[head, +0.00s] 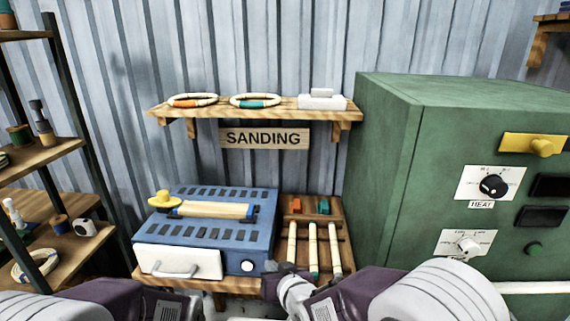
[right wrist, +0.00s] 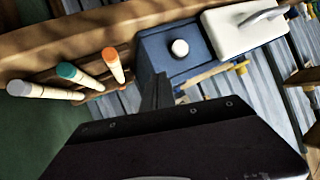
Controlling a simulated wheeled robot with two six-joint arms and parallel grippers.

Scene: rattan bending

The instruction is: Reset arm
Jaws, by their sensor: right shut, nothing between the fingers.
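My right gripper (head: 272,277) shows small and dark at the bottom middle of the head view, in front of the blue machine's right side and the rod rack. In the right wrist view its fingers (right wrist: 157,90) are together with nothing between them. They point toward the blue machine, apart from the rods as far as I can tell. My left arm comes in at the lower left of the head view, but its gripper is not visible.
A blue sanding machine (head: 205,235) with a white drawer (head: 180,262) stands on a wooden bench. Beside it a wooden rack (head: 330,212) holds pale rods (head: 313,250). A large green cabinet (head: 385,150) blocks the right. Shelves (head: 50,155) stand at left; a wall shelf (head: 245,110) holds rings.

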